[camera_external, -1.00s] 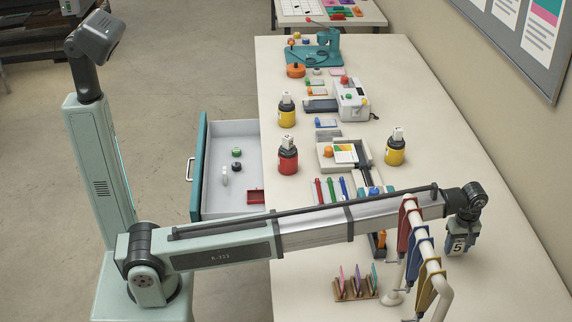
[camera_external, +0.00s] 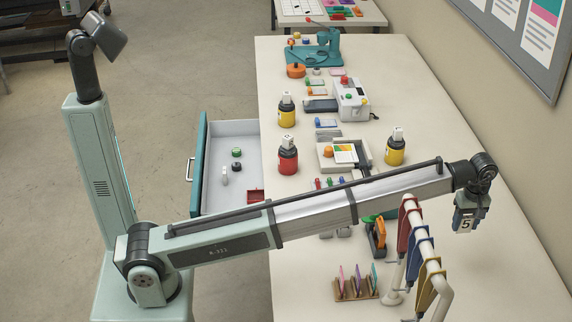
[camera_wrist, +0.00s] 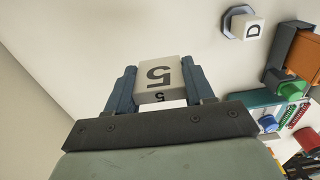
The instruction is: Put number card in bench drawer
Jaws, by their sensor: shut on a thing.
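The number card is a white block marked 5 (camera_wrist: 159,76). My gripper (camera_external: 466,219) is shut on it, with one finger on each side of it in the wrist view. The block also shows in the external view (camera_external: 466,225), hanging below my gripper above the right side of the bench. The bench drawer (camera_external: 233,145) is pulled out at the left edge of the bench, with a teal front and a white inside. It holds a green and a black round item, a small white item and a red tray. My arm passes in front of its near end.
Red (camera_external: 288,158) and yellow (camera_external: 395,149) bottles stand farther back. A wooden holder (camera_external: 356,291) sits at the front. The wall is on the right.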

